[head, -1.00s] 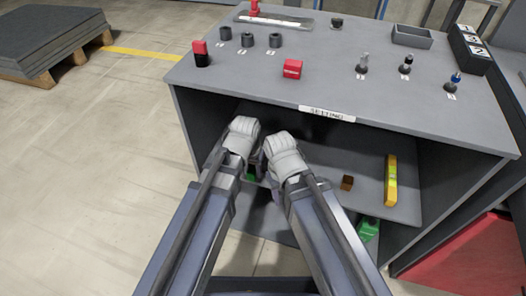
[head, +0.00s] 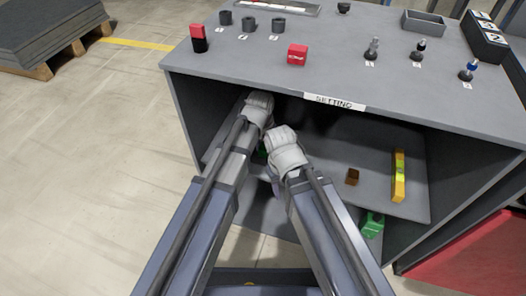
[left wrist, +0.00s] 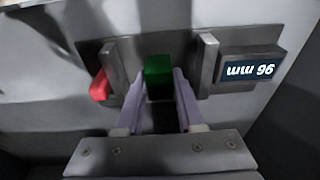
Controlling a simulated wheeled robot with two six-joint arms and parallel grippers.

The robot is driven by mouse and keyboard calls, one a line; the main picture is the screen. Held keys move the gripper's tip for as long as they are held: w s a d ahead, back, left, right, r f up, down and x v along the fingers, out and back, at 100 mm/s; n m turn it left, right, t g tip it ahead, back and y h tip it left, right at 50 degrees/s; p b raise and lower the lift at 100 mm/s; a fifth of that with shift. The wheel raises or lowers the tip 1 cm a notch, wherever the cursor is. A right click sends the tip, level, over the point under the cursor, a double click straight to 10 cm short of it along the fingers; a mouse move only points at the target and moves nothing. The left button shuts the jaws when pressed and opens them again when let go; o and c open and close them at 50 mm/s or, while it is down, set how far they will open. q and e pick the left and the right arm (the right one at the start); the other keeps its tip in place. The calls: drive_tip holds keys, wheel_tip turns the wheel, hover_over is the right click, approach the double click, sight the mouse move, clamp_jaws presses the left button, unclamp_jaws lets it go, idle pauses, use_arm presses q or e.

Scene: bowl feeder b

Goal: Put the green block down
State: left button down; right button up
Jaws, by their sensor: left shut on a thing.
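The green block (left wrist: 158,78) is between the two pale fingers of my left gripper (left wrist: 160,92) in the left wrist view, and the gripper is shut on it. The block is between two grey upright jaws of a measuring fixture (left wrist: 207,65); whether it touches them or the base I cannot tell. In the head view my left gripper is inside the cabinet's open front, mostly hidden behind my wrists, with a small green patch (head: 262,153) showing between them. My right wrist is beside it; the right fingers are too hidden to judge.
The fixture has a red knob (left wrist: 100,86) and an upside-down display (left wrist: 250,69) reading 96 mm. On the cabinet shelf are a brown block (head: 352,176) and a yellow level (head: 399,176). A green object (head: 372,224) sits lower. The cabinet top (head: 340,75) overhangs the shelf.

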sight(263, 149)
use_arm(q)
drive_tip(key=shift+f, duration=0.15)
drive_tip(key=shift+f, duration=0.15)
drive_tip(key=c, duration=0.5)
unclamp_jaws()
drive_tip(key=r+p, duration=0.5)
drive_tip(key=s+r+p, duration=0.1)
drive_tip(key=r+p, duration=0.1)
drive_tip(key=r, duration=0.1)
drive_tip(key=shift+a+p, duration=0.15)
drive_tip(key=shift+p, duration=0.25)
drive_tip(key=shift+s+f, duration=0.1)
drive_tip(key=shift+s, duration=0.05)
